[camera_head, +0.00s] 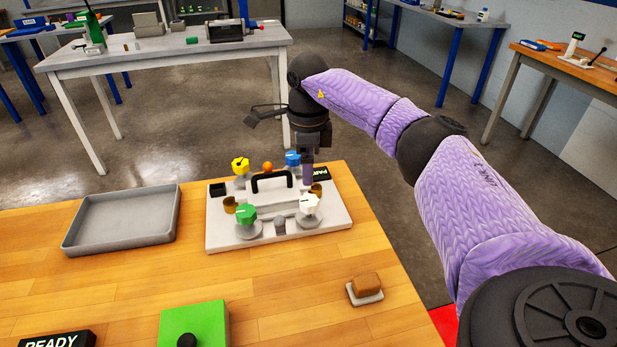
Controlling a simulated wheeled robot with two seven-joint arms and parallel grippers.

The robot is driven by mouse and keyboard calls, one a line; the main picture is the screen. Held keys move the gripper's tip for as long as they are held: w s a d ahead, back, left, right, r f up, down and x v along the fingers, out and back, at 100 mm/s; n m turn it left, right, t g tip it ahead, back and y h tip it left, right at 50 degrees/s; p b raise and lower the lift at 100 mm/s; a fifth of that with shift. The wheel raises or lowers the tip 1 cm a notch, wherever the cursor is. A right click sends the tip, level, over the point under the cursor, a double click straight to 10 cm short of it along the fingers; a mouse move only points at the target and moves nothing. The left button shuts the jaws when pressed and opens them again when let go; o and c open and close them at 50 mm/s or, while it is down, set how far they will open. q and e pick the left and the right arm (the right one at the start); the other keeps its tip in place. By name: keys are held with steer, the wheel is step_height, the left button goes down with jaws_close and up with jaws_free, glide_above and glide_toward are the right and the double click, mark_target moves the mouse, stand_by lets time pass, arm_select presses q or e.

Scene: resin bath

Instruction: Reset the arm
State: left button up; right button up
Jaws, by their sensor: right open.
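My right arm, in a purple sleeve, comes in from the right and bends down at the wrist. My right gripper (309,160) points down at the back right of a white fixture plate (222,232), close to the blue knob (293,158). It is open; the fingertips are small and partly merge with the parts behind, so contact cannot be told. The plate bears a black handle (271,176), a yellow knob (240,165), a green knob (246,214), a white knob (309,204) and an orange ball (267,167). My left gripper is not in view.
A grey empty tray (125,220) lies left of the plate. A brown block on a small dish (366,289), a green box with a black button (193,325) and a READY sign (62,339) are nearer. Wood between them is clear. Benches stand behind.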

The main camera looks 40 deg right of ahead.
steer(key=shift+r, duration=0.4)
